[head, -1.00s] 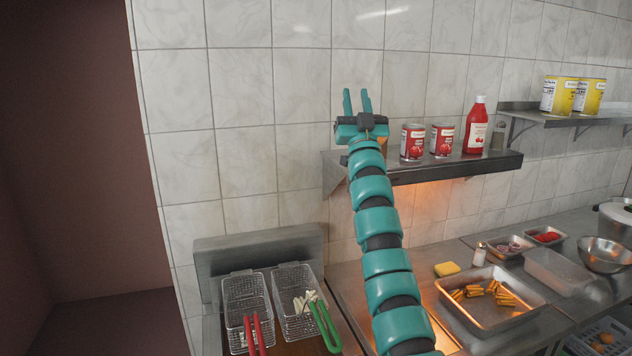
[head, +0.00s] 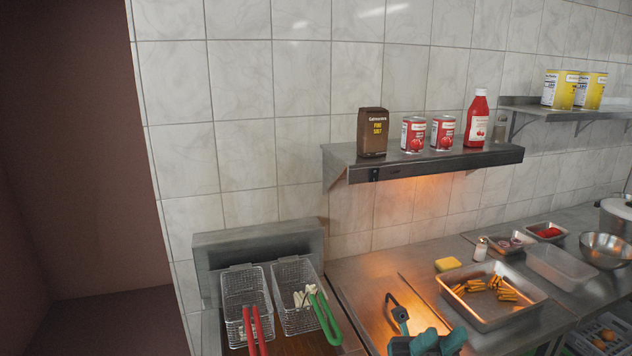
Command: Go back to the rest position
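My arm is folded low at the bottom edge of the head view, in front of the heated counter. Only a few teal and dark parts of it show, and my gripper (head: 400,314) seems to be among them. Its fingers cannot be made out clearly, so I cannot tell whether it is open or shut. No object is visibly held.
A wall shelf (head: 440,165) bears a brown carton (head: 372,132), two red cans and a red bottle (head: 476,118). Two fryer baskets (head: 245,290) stand at lower left. A steel tray (head: 533,306) of fries and a yellow sponge (head: 447,264) lie on the counter.

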